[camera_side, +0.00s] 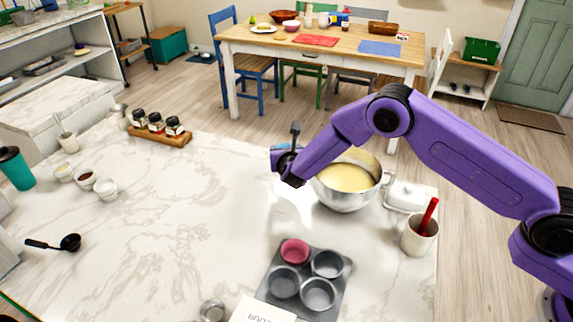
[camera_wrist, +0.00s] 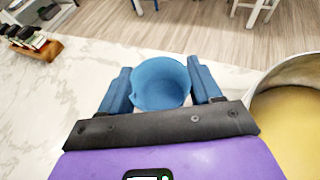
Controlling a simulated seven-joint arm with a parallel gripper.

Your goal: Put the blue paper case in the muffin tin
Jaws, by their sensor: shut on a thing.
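The blue paper case (camera_wrist: 160,84) sits between the two blue fingers of my gripper (camera_wrist: 161,92) in the wrist view, its open mouth showing. My gripper (camera_side: 284,162) is shut on it. In the side view the gripper is left of the mixing bowl and appears raised above the counter; the case is hard to make out there. The grey muffin tin (camera_side: 305,272) lies nearer the camera, apart from the gripper. A pink paper case (camera_side: 294,250) fills its back-left cup. The other three cups look empty.
The metal mixing bowl (camera_side: 346,202) with yellow batter stands beside my gripper. A white butter dish (camera_side: 408,197) and a cup with a red-handled tool (camera_side: 419,238) are right of it. A spice rack (camera_side: 160,133) stands back left. The middle counter is clear.

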